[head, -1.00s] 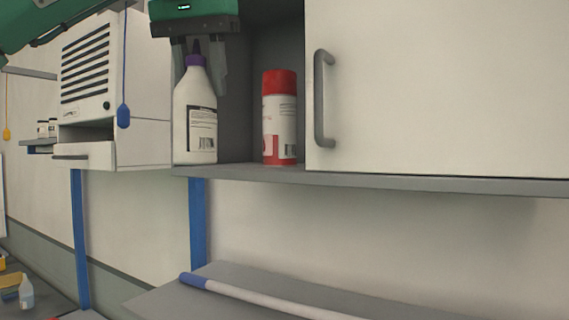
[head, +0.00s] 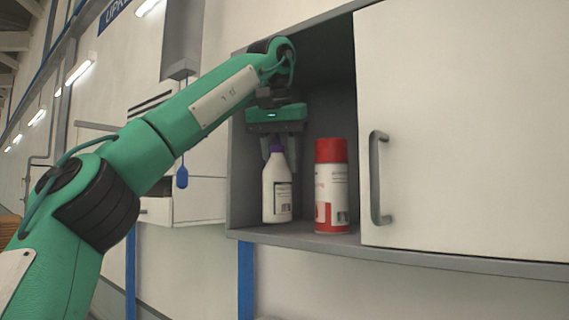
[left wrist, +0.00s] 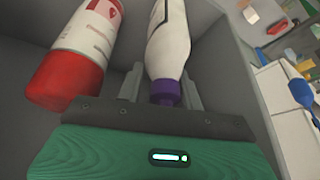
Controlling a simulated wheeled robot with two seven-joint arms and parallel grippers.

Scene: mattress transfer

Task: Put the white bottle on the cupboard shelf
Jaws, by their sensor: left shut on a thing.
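The white bottle (head: 277,195) with a purple cap is upright inside the open cupboard compartment, left of the red-and-white can. My left gripper (head: 278,152) is shut on it near the cap, from above. In the left wrist view the bottle (left wrist: 168,45) has its purple neck between the two grey fingers (left wrist: 162,88). The cupboard shelf (head: 300,237) is grey; I cannot tell whether the bottle's base touches it. My right gripper is not in view.
The red-and-white can (head: 331,190) stands close to the right of the bottle; it also shows in the left wrist view (left wrist: 72,72). A closed white cupboard door (head: 470,130) with a grey handle (head: 377,180) covers the right side. The compartment's grey side wall is on the left.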

